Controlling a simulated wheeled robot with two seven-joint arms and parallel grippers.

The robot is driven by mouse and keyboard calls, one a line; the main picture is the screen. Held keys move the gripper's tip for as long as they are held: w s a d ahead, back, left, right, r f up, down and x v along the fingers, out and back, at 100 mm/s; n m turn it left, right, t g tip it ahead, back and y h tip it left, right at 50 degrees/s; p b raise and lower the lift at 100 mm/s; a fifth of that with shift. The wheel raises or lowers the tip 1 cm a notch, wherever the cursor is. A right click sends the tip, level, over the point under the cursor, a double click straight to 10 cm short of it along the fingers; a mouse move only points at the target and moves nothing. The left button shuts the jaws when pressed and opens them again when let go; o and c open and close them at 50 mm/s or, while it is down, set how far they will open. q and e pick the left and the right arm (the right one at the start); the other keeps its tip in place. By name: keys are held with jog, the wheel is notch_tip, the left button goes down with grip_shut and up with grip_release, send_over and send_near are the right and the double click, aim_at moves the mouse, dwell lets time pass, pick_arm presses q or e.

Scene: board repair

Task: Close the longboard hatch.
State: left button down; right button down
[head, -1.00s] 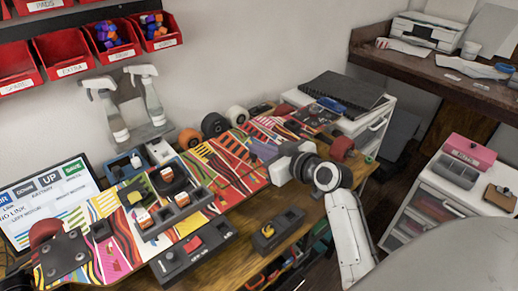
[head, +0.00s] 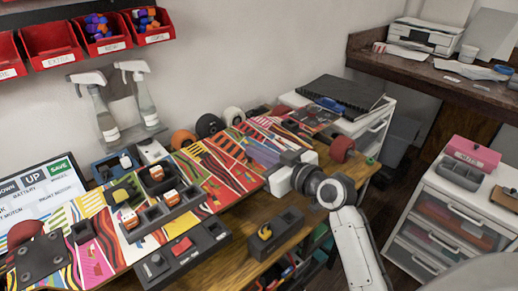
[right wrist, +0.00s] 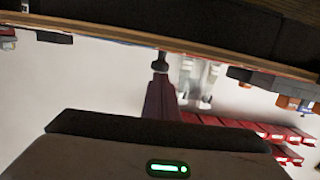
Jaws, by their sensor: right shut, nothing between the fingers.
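The longboard (head: 225,175) lies with its wheels up along the workbench, its underside brightly striped. A long dark box with compartments (head: 160,212) sits on it, holding orange-and-white blocks (head: 130,219). I cannot make out which part is the hatch or how far it stands open. My right gripper (head: 272,172) is over the board's right half, near its front edge. In the right wrist view its narrow dark fingers (right wrist: 160,68) are shut and empty, close to the board's edge (right wrist: 120,37); contact is unclear. My left gripper is out of view.
A dark tray (head: 182,253) with a red part and a small dark box (head: 275,237) lie on the bench before the board. Spray bottles (head: 140,90) stand behind, below red bins (head: 105,42). A white drawer unit (head: 450,215) stands right.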

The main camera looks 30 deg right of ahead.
jog(key=shift+f, duration=0.1)
jog(key=r+p, duration=0.4)
jog(key=r, duration=0.1)
jog(key=shift+s, duration=0.35)
jog(key=b+v, duration=0.1)
jog(key=v, duration=0.8)
jog(key=shift+s, duration=0.25)
jog(key=shift+f, duration=0.2)
